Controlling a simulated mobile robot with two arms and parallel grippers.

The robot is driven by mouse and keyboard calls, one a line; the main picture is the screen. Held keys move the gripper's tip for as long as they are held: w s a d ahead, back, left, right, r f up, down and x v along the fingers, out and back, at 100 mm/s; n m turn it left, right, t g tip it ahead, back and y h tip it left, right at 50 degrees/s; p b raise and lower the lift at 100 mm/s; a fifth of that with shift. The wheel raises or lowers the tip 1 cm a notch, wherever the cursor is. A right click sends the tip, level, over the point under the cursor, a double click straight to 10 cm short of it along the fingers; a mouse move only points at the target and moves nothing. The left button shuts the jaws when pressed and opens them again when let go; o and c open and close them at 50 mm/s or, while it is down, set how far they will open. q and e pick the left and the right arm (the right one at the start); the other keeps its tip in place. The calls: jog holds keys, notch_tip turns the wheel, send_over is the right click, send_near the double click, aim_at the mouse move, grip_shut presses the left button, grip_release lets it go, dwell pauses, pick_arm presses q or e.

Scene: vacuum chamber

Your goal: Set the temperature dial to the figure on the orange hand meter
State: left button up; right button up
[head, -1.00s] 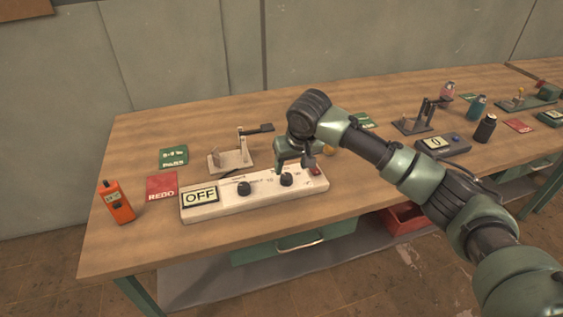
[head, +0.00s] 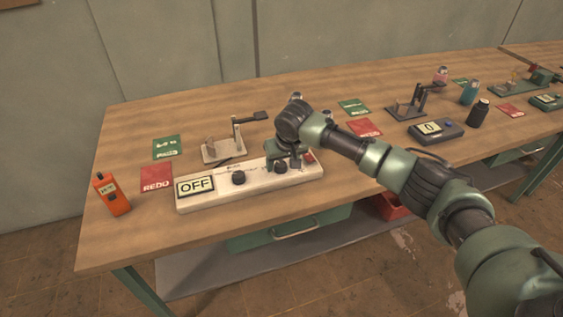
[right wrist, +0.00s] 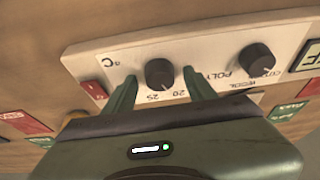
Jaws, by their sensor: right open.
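The orange hand meter (head: 113,199) stands at the left end of the table; its small screen is too small to read surely. The white control box (head: 213,204) shows OFF on its display (head: 195,186). Its right black knob is the temperature dial (head: 281,167), marked °C, 20 and 25 in the right wrist view (right wrist: 159,73). My right gripper (head: 288,163) is at this dial. In the right wrist view its open fingers (right wrist: 159,82) lie on either side of the dial, with gaps; contact is not seen. My left gripper is not in view.
A second black knob (head: 238,177) sits left of the dial, and a red switch (head: 309,157) to its right. A small metal stand (head: 222,151) is close behind the box. Red and green cards lie around. The table front left is clear.

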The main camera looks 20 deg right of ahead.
jog(key=c, duration=1)
grip_shut()
jog(key=shift+d+r+n+y+p, duration=0.1)
jog(key=shift+n+y+p, duration=0.3)
jog(key=shift+n+p, duration=0.55)
jog(key=shift+n+g+y+p, duration=0.3)
jog(key=shift+n+y+p, duration=0.15)
jog(key=shift+n, duration=0.8)
jog(key=shift+w+n+y, duration=0.1)
jog(key=shift+n+y, duration=0.25)
jog(key=shift+n, duration=0.75)
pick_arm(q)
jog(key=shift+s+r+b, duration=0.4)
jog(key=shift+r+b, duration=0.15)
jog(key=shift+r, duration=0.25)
pick_arm(e)
jog(key=shift+d+n+g+y, duration=0.1)
jog(key=shift+n+g+y, duration=0.3)
jog(key=shift+n, duration=0.7)
